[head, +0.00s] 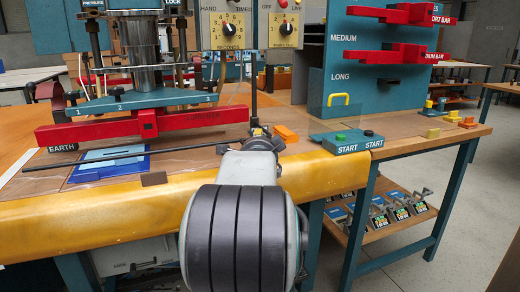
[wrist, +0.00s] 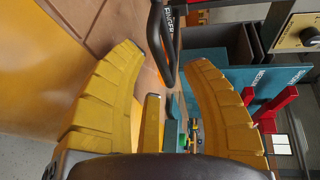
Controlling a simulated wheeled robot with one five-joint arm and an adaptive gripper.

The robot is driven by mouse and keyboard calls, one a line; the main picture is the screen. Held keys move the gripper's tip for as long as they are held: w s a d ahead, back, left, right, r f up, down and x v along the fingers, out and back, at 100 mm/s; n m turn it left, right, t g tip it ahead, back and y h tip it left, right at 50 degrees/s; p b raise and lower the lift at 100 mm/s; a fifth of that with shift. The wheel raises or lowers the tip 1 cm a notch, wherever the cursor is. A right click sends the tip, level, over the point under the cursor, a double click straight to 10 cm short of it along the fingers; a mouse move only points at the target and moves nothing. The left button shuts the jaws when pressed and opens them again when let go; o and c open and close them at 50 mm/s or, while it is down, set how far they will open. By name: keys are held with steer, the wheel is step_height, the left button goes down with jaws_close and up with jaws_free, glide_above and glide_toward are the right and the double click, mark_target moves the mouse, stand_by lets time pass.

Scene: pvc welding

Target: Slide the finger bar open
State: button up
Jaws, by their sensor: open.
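The finger bar is a thin black rod (head: 110,158) that runs across the front of the press above the wooden table in the head view. In the wrist view a black bent bar (wrist: 156,36) beside a "FINGER" label enters from the top and reaches between my fingertips. My gripper (wrist: 165,57) is open, with one yellow ribbed finger on each side of this bar; I see no grip on it. In the head view my arm stretches forward over the yellow table edge and mostly hides the gripper.
A teal START box (head: 347,143) and an orange block (head: 287,133) stand to the right. A teal rack (head: 375,75) holds red bars.

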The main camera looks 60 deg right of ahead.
steer(key=shift+w+d+f, duration=0.15)
steer(key=shift+w+d, duration=0.2)
steer(key=shift+d, duration=0.25)
jaws_close()
stand_by(0.3)
